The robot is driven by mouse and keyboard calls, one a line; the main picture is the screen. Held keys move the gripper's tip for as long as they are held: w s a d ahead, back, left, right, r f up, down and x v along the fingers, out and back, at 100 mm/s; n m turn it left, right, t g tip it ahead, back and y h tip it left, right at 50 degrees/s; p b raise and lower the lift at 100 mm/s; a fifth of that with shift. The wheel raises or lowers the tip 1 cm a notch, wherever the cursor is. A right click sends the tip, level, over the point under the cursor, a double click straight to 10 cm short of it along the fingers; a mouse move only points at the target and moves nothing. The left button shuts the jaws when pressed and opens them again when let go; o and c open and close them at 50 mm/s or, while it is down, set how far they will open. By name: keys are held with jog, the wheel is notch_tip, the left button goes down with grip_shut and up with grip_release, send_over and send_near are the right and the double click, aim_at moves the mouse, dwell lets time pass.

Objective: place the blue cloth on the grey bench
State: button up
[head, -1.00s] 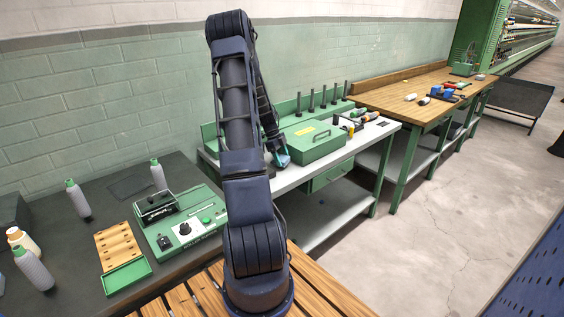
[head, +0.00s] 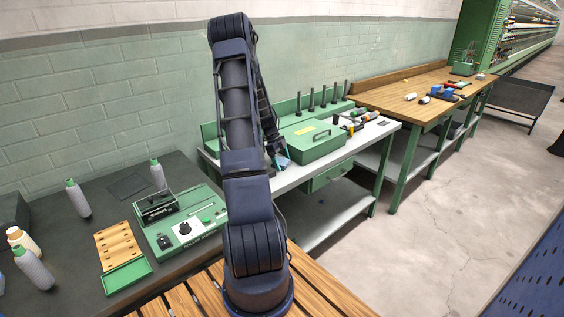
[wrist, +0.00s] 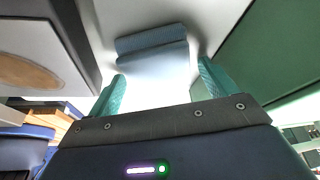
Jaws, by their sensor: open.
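The blue cloth (wrist: 152,58) is a folded, pale blue pad in the wrist view. It appears to lie on the light grey top of the grey bench (head: 320,167), just beyond my fingertips. My gripper (wrist: 160,85) is open, with one teal finger towards each side of the cloth's near part. I cannot tell whether the fingers touch it. In the head view my gripper (head: 281,160) is low over the near left part of the bench, left of the green box. The cloth is hard to make out there, mostly behind my arm.
A green lidded box (head: 318,146) stands on the bench right beside my gripper. Behind it is a green rack (head: 322,97) with upright dark pegs. Small tools and bobbins lie at the bench's right end. A dark table (head: 80,245) is at left, a wooden bench (head: 385,95) beyond.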

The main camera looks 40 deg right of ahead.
jog(key=v, duration=1.1)
jog(key=a+r+n+t, duration=0.3)
jog(key=a+r+n, duration=0.5)
jog(key=a+r, duration=0.5)
jog(key=s+a+r+n+t, duration=0.1)
jog(key=s+a+r+n, duration=0.3)
jog(key=a, duration=0.4)
jog(key=s+a+r+n+t+y, duration=0.1)
jog(key=s+a+r+n, duration=0.25)
jog(key=a+n, duration=0.3)
jog(key=s+a+r+n+t, duration=0.2)
jog(key=s+a+n, duration=0.25)
jog(key=a, duration=0.45)
jog(key=s+a+n+t, duration=0.1)
jog(key=s+a+n, duration=0.7)
jog(key=s, duration=0.3)
jog(key=shift+s+n+t+y, duration=0.15)
jog(key=shift+n+t+y, duration=0.15)
jog(key=shift+y, duration=0.1)
